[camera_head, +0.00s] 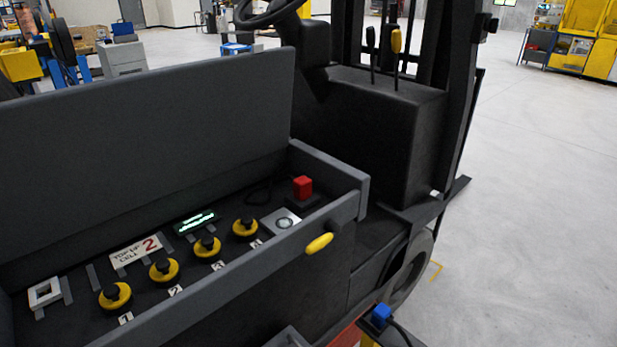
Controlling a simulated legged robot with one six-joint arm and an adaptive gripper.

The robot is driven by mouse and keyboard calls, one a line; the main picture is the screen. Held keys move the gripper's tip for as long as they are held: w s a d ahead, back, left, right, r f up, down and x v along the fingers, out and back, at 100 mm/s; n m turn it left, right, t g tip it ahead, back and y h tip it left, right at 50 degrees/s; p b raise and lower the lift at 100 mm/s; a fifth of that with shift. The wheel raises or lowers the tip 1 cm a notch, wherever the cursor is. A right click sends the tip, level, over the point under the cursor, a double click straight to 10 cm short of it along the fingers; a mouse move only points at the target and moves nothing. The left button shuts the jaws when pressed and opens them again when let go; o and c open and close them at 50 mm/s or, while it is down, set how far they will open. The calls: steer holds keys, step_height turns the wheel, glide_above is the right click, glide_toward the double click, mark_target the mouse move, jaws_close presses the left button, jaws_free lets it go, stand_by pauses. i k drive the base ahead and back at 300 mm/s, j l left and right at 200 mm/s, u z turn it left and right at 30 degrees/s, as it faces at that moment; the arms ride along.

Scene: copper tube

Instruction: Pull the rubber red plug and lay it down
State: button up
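The red plug (303,186) is a small red block. It stands upright on a black base at the right end of an open dark grey box (356,190) on the forklift. A black cable runs to the left close beside it. I cannot tell from here how the plug is fixed to its base. My gripper is not in view, and nothing touches the plug.
The box's raised lid (150,150) stands behind. A yellow handle (318,243) juts from the front. A blue connector (381,315) is below right.

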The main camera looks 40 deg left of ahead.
mark_target(302, 185)
steer(key=i+u, duration=0.25)
steer(key=u, duration=0.2)
steer(key=i+u, duration=0.4)
steer(key=i+l+u, duration=0.1)
steer(key=u, duration=0.35)
steer(key=i+u, duration=0.45)
steer(key=u, duration=0.3)
steer(key=i+l+u, duration=0.1)
steer(key=i+u, duration=0.25)
steer(key=k, duration=0.1)
